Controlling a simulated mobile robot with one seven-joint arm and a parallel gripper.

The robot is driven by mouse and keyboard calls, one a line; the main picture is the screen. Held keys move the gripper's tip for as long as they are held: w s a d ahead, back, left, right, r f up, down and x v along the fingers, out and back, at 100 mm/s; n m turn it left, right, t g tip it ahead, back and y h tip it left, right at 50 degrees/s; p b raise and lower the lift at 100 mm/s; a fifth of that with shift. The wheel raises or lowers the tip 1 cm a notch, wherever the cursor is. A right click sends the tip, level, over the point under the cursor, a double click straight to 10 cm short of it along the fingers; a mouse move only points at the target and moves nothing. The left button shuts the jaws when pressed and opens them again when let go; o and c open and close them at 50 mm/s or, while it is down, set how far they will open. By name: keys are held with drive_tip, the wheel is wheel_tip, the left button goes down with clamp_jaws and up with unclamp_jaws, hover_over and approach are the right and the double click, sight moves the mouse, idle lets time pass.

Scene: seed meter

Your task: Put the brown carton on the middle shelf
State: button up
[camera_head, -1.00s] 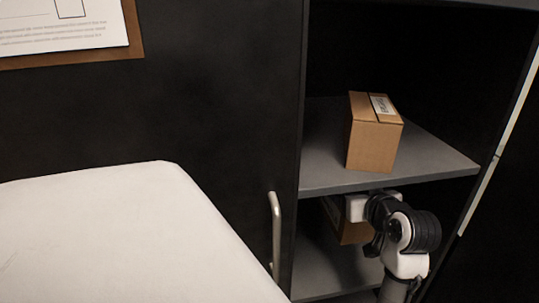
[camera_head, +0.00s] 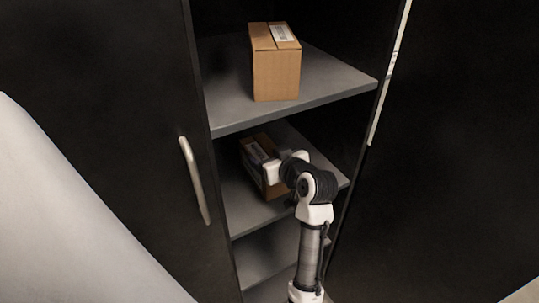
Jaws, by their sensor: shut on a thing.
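A brown carton (camera_head: 256,158) with a white label on top is inside the cabinet, over the middle of the three visible shelves (camera_head: 252,210). It looks tilted or turned. My gripper (camera_head: 272,173) is at the carton's right side and shut on it; my arm comes up from below right. The fingertips are largely hidden, and I cannot tell whether the carton's base touches the shelf.
Another brown carton (camera_head: 276,75) stands upright on the upper shelf (camera_head: 225,100), above my gripper. A lower shelf (camera_head: 268,252) looks empty. A dark door with a metal handle (camera_head: 195,180) is at left; a white surface (camera_head: 60,230) is at lower left.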

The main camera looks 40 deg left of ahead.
drive_tip(key=shift+f, duration=0.1)
drive_tip(key=o, duration=2)
drive_tip(key=shift+c, duration=0.2)
drive_tip(key=b+v, duration=0.1)
drive_tip(key=v, duration=1.1)
